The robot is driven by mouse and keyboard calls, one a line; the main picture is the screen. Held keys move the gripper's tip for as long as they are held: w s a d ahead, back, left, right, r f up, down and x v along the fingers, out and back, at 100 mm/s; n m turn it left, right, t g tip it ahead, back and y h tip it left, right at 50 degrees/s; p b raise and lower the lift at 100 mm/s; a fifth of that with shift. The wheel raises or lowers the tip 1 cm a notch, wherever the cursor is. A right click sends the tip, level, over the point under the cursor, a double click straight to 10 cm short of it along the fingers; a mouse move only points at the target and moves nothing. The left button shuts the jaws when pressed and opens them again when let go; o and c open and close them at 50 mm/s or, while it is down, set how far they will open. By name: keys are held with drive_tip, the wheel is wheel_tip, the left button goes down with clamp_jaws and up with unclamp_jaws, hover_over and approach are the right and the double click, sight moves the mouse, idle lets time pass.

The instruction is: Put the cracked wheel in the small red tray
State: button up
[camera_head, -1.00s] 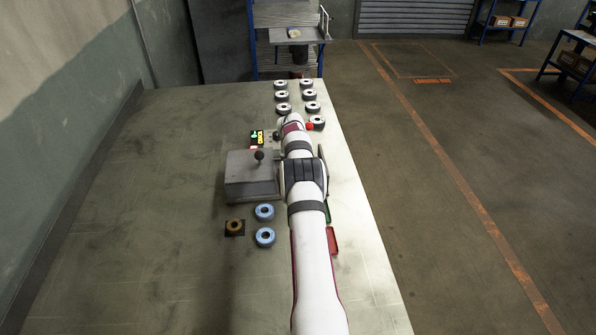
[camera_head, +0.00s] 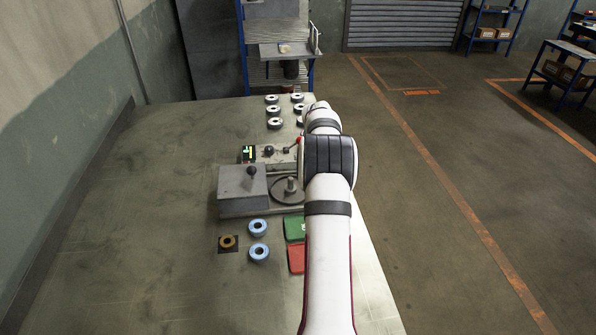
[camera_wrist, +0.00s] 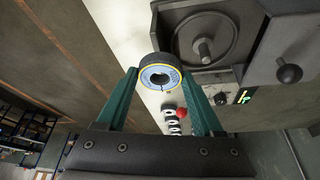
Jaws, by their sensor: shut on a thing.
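My gripper (camera_wrist: 160,82) is shut on a wheel (camera_wrist: 150,73) with a dark rim, a pale blue face and a yellow ring, in the wrist view. A thin dark line shows on its face below the hole; I cannot tell for sure that it is a crack. The wheel is in the air, apart from the machine. In the head view my arm hides the gripper and the wheel. The small red tray (camera_head: 296,259) lies on the table left of my arm, partly covered by it.
A green tray (camera_head: 294,228) lies just beyond the red one. A grey machine with a lever box (camera_head: 242,185) and a bare spindle plate (camera_head: 285,189) stands behind. Several wheels (camera_head: 273,110) stand at the back.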

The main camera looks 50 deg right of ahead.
drive_tip(key=s+a+f+n+y, duration=0.1)
drive_tip(key=s+a+n+y, duration=0.1)
drive_tip(key=a+n, duration=0.3)
drive_tip(key=s+a+f+n+t+y, duration=0.1)
drive_tip(key=s+a+f+n+y, duration=0.1)
drive_tip(key=s+a+n, duration=0.3)
drive_tip(key=s+a+f+n+y, duration=0.2)
drive_tip(key=s+a+n, duration=0.1)
drive_tip(key=a+n, duration=0.3)
drive_tip(key=shift+s+a+f+n+t, duration=0.1)
drive_tip(key=shift+s+a+n+t, duration=0.1)
drive_tip(key=shift+n, duration=0.2)
drive_tip(key=shift+s+a+f+n+t, duration=0.1)
drive_tip(key=shift+n+t, duration=0.1)
drive_tip(key=shift+n, duration=0.2)
wheel_tip(320, 180, down, 4)
drive_tip(key=shift+a+r, duration=0.1)
drive_tip(key=shift+r, duration=0.05)
drive_tip(key=shift+f, duration=0.4)
drive_tip(key=shift+f, duration=0.2)
drive_tip(key=shift+f, duration=0.4)
